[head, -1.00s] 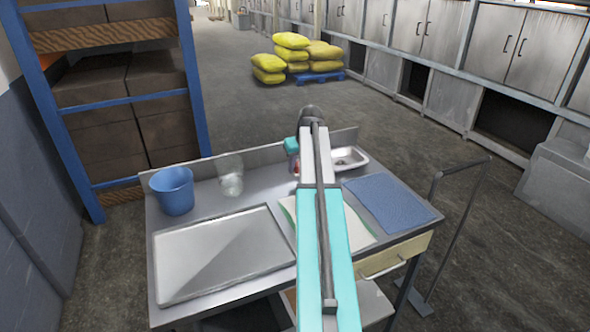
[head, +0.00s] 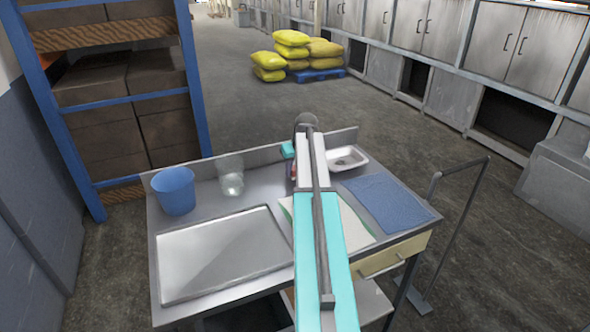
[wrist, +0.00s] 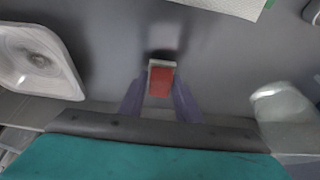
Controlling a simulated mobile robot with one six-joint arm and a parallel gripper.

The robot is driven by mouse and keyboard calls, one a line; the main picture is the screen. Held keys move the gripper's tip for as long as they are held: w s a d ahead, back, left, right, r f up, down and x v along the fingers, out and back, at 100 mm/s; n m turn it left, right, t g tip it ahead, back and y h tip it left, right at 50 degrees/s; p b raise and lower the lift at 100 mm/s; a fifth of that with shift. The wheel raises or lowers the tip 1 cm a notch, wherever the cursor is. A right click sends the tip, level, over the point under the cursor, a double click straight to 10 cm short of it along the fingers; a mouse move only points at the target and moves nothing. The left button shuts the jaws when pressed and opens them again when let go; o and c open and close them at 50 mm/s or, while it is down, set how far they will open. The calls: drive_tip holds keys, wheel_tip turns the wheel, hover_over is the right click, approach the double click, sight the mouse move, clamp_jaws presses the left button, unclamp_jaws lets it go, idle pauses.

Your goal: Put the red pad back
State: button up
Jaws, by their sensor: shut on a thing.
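The red pad (wrist: 161,81) is a small red block with a pale edge, seen in the middle of the wrist view. My gripper (wrist: 159,91) is shut on it, with one dark finger on each side. The grey worktable (wrist: 215,65) lies beneath it; I cannot tell whether the pad touches the surface. In the head view my arm hides most of the gripper, and only a small bit of red (head: 292,170) shows beside the arm, near the table's back edge.
A metal dish (head: 361,158) and a clear glass (head: 231,182) stand on either side of the gripper. A blue bucket (head: 174,190), a large metal tray (head: 167,293), a pale green-edged sheet (head: 357,233) and a blue mat (head: 393,203) take up much of the table.

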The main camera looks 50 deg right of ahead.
drive_tip(key=shift+f, duration=0.4)
drive_tip(key=shift+f, duration=0.15)
drive_tip(key=o, duration=1.2)
drive_tip(key=shift+r, duration=0.2)
drive_tip(key=b+v, duration=0.2)
drive_tip(key=v, duration=1)
drive_tip(key=shift+f, duration=0.1)
